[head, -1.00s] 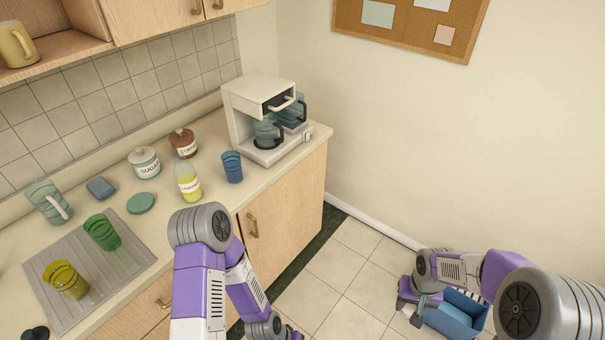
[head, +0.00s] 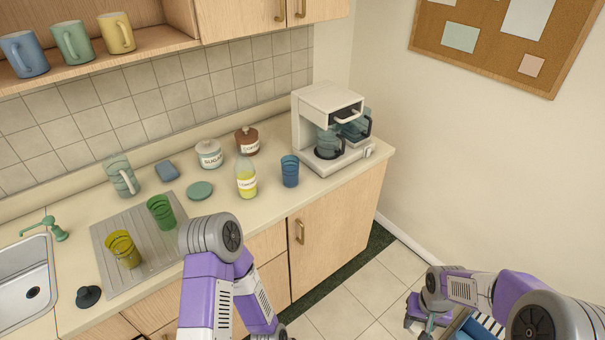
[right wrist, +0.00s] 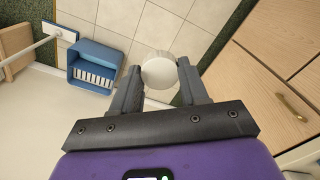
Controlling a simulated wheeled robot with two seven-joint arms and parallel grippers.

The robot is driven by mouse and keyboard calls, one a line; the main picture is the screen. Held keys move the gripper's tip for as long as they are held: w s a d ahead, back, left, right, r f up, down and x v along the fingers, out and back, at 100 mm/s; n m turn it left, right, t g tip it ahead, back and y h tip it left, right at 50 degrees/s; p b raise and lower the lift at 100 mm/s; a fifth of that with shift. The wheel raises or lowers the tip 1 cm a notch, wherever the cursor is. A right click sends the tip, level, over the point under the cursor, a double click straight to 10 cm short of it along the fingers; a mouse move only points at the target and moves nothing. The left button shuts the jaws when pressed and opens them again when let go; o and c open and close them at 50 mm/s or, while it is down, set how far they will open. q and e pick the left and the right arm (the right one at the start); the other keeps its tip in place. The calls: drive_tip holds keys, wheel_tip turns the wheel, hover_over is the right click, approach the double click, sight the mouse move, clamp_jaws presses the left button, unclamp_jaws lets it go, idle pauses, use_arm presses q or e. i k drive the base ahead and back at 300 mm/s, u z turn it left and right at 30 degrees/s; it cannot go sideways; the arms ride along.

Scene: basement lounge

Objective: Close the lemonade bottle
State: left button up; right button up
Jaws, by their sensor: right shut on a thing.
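The lemonade bottle (head: 246,183) stands upright on the counter, clear with yellow liquid and a white label. I see no cap on its neck, though the top is small in view. My right gripper (head: 428,326) is low at the lower right of the head view, away from the counter and bottle. In the right wrist view its fingers (right wrist: 160,82) are shut on a round white piece (right wrist: 159,71), which looks like a cap. My left arm shows in front of the counter, but its gripper is out of view.
A blue cup (head: 290,171) stands just right of the bottle, with the coffee maker (head: 328,105) beyond. Sugar (head: 209,154) and coffee (head: 247,141) jars stand behind; a green disc (head: 199,190) lies left. A blue container (right wrist: 90,72) is below the right gripper.

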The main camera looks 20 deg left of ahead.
sight(246, 178)
drive_tip(key=u, duration=0.7)
drive_tip(key=i, duration=0.5)
